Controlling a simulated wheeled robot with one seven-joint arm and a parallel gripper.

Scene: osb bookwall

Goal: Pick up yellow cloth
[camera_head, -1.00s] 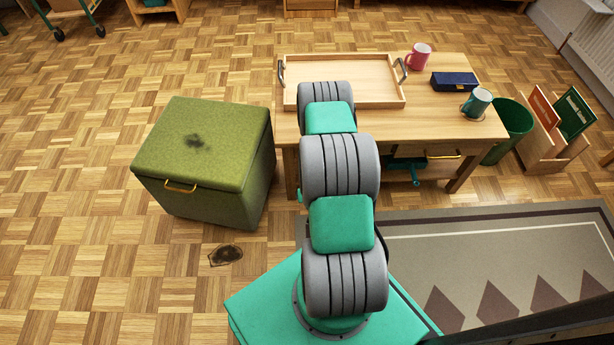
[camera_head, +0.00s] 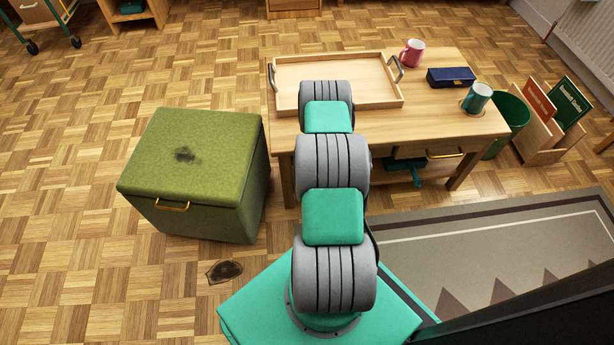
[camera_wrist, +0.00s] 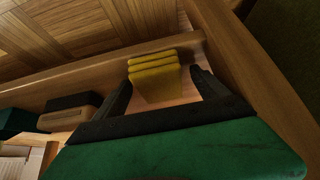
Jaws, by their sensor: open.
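The yellow cloth (camera_wrist: 154,78) shows in the wrist view as a folded stack lying on a wooden surface between wooden boards. My gripper (camera_wrist: 163,88) is open, with one dark finger on each side of the cloth. I cannot tell whether either finger touches it. In the head view neither the cloth nor my gripper shows; my arm reaches to the wooden table (camera_head: 440,118) and blocks the view there.
A wooden tray (camera_head: 340,70), pink mug (camera_head: 412,52), dark blue case (camera_head: 451,77) and teal mug (camera_head: 477,98) are on the table. A green storage stool (camera_head: 195,160) stands left of it. In the wrist view, a dark-and-tan object (camera_wrist: 68,113) lies left of the cloth.

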